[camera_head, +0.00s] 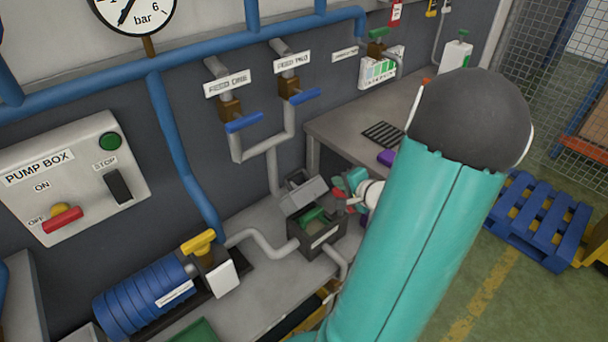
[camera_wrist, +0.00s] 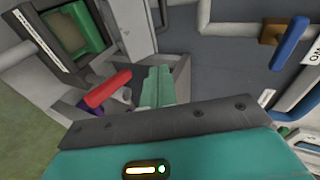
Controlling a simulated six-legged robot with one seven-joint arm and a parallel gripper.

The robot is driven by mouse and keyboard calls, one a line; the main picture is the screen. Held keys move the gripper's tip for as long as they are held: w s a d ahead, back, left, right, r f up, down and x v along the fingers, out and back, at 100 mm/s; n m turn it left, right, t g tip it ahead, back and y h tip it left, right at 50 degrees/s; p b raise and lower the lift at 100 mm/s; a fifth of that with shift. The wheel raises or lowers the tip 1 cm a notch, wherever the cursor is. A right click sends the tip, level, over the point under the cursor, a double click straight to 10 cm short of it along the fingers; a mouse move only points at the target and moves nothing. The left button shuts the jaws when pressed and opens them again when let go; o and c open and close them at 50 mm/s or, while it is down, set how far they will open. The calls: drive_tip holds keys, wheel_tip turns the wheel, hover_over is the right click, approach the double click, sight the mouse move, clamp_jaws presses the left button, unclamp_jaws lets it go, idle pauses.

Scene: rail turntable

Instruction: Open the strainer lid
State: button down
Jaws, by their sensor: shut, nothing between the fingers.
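The strainer is a dark grey box (camera_head: 304,241) on the bench, with a green insert (camera_head: 312,216) showing inside. Its light grey lid (camera_head: 305,194) stands raised and tilted back, so the box's top is uncovered. In the wrist view the open box with its green insert (camera_wrist: 92,24) is at the upper left, and the lid (camera_wrist: 139,30) is beside it. My gripper (camera_head: 350,192) is just right of the lid in the head view. Its teal fingers are together and empty in the wrist view (camera_wrist: 160,78). I cannot tell whether they touch the lid.
A red bar (camera_wrist: 108,89) lies close left of my fingers. Grey pipes (camera_head: 268,242) join the strainer. A blue pump (camera_head: 142,297) with a yellow handle (camera_head: 198,242) stands to the left. Blue-handled valves (camera_head: 244,122) hang on the wall above. My arm hides part of the bench.

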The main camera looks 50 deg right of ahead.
drive_tip(key=a+t+y, duration=0.1)
drive_tip(key=a, duration=0.3)
approach(295, 175)
drive_tip(key=x, duration=0.6)
drive_tip(key=shift+w+d+f, duration=0.1)
drive_tip(key=shift+w+f, duration=0.1)
drive_tip(key=shift+w, duration=0.15)
